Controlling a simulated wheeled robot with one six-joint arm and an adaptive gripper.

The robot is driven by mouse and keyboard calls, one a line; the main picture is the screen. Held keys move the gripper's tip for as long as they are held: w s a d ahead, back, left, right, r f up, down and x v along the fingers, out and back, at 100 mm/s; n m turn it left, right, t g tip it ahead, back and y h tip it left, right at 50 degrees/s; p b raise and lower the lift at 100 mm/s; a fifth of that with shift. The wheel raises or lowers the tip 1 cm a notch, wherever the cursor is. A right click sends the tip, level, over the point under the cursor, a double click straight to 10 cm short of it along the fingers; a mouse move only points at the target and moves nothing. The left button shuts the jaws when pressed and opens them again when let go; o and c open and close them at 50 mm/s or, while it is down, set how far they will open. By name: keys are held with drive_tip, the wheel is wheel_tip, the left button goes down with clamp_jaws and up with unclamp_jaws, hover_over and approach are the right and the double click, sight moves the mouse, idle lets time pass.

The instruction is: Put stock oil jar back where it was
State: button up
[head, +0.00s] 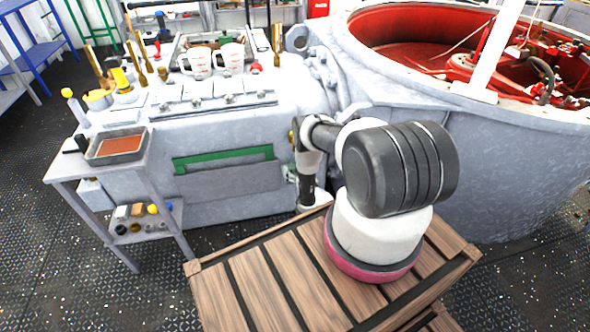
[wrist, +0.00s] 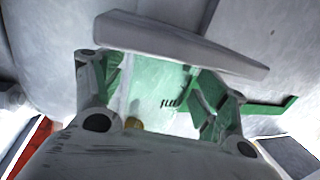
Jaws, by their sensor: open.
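I cannot make out which thing is the stock oil jar; no jar is clearly readable in either view. My gripper (wrist: 163,92) is open in the wrist view, with its two fingers spread apart. Pale green surface shows between them, and I see no jar held there. In the head view my arm bends down beside the grey machine (head: 235,125), and the fingers cannot be made out there.
Measuring cups (head: 230,57) and a yellow container (head: 98,99) stand on the machine. A side stand (head: 62,170) holds a tray (head: 117,146), with small items on its lower shelf. A large red-lined tub (head: 400,52) is at right. Patterned floor (head: 60,275) is clear at front left.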

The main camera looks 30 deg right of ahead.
drive_tip(key=s, duration=1.1)
drive_tip(key=shift+a+r, duration=0.2)
drive_tip(key=shift+r, duration=0.05)
drive_tip(key=shift+s, duration=0.1)
